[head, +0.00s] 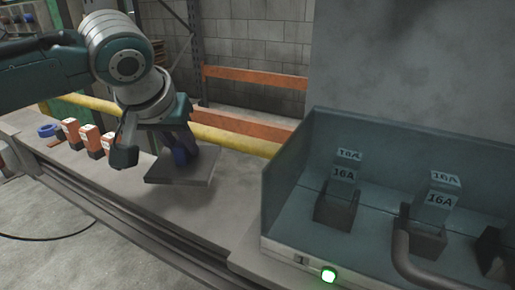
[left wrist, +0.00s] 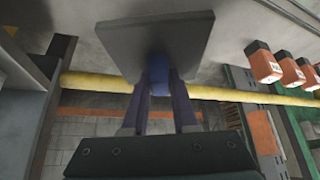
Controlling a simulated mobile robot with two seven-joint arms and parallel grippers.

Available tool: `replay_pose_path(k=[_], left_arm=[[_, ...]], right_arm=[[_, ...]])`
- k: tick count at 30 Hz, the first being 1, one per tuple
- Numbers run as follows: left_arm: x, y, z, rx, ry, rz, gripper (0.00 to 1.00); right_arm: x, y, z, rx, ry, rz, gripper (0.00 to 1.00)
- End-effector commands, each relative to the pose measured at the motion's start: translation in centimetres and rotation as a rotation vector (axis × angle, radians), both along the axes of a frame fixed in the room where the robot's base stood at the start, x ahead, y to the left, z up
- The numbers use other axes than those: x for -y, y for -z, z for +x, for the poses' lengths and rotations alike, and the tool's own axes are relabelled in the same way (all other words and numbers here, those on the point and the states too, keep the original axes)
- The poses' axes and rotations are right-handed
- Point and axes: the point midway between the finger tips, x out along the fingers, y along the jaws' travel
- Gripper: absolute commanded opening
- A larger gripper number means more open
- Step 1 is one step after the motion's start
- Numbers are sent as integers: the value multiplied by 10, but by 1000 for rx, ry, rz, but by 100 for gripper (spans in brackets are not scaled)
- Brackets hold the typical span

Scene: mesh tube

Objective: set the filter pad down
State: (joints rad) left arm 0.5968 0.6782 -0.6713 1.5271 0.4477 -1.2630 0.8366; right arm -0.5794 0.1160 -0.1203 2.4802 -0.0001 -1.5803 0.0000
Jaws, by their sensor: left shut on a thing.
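The filter pad (head: 180,169) is a flat grey square plate with a blue grip on top. In the head view it is over the grey ledge, left of the blue-grey bin. My left gripper (head: 182,152) is above the plate and shut on its blue grip. In the left wrist view the filter pad (left wrist: 155,30) spans the top middle, and the blue grip (left wrist: 160,78) is between the two fingers of my left gripper (left wrist: 160,90). I cannot tell whether the plate touches the ledge. My right gripper is not in view.
Orange-and-white boxes (head: 71,132) and a blue ring (head: 48,130) stand on the ledge to the left. A blue-grey bin (head: 285,187) with blocks marked 16A (head: 343,174) is at the right. A yellow rail (head: 235,139) runs behind. The ledge (head: 225,215) is bare before the bin.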

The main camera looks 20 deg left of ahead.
Motion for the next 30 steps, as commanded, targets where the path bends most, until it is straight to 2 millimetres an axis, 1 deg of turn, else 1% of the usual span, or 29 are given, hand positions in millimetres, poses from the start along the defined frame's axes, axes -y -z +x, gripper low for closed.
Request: replay_pose_path(k=[1, 3, 8, 11, 15, 17, 23, 27, 28, 30], left_arm=[[0, 14, -1, -3, 0, 1, 0], [0, 23, 0, -1, -1, 0, 0], [0, 32, 0, -1, 0, 0, 0], [0, 45, -1, -2, -1, 0, 0], [0, 68, 0, -1, 0, 1, 0], [0, 72, 0, 0, 0, 1, 0], [0, 70, 0, 1, 0, 0, 0], [0, 74, 0, 0, 0, 0, 0], [0, 74, 0, 0, 0, 0, 28], [0, 73, 0, 0, 0, 0, 36]], right_arm=[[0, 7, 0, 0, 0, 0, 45], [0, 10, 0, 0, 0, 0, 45], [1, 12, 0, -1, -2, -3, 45], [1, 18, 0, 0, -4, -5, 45], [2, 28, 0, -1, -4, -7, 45], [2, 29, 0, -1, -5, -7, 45], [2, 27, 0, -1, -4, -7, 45], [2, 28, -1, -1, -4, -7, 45], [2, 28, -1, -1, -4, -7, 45], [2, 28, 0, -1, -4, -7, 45]])
